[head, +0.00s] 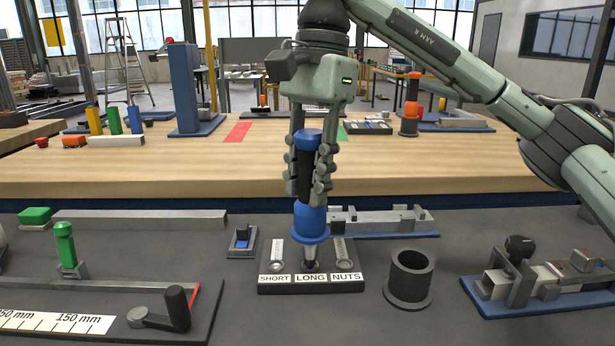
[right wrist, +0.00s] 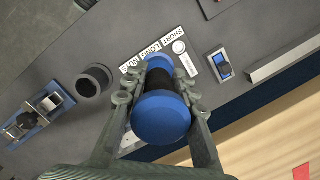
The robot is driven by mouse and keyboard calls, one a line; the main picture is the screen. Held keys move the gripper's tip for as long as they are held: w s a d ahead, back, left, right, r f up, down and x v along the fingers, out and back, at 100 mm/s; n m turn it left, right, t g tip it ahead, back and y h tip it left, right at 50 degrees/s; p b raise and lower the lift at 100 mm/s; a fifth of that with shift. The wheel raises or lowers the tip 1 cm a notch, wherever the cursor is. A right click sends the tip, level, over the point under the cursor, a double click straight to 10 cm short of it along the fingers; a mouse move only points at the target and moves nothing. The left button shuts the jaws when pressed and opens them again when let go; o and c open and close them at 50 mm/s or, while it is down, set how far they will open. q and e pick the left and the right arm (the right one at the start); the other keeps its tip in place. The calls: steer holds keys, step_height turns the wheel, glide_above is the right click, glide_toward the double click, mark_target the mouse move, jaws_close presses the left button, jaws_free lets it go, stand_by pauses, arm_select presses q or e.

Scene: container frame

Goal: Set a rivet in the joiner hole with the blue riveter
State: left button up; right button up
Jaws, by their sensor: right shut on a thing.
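The blue riveter (head: 310,220) is upright in my right gripper (head: 309,178), whose fingers are shut around its dark grip. Its nose points down at the LONG compartment of the rivet tray (head: 310,287), labelled SHORT, LONG and NUTS. I cannot tell whether the nose touches anything there. The right wrist view shows the riveter (right wrist: 161,118) from above between the fingers (right wrist: 158,95), with the tray (right wrist: 180,47) beyond. A joiner (head: 385,221), a grey bar on a blue base, lies behind the tray; its hole is not clear. My left gripper is not in view.
A dark round cup (head: 409,278) stands right of the tray. A clamp fixture on a blue base (head: 540,283) is at the right. A small blue switch (head: 242,240) sits left of the tray. A measuring stop with a green handle (head: 66,246) is at the left.

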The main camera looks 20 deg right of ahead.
mark_target(308, 132)
steer(key=shift+f+b, duration=0.6)
steer(key=shift+f, duration=0.25)
step_height(308, 132, up, 3)
steer(key=shift+f+p, duration=0.2)
steer(key=shift+p, duration=1.05)
steer(key=shift+r, duration=2.55)
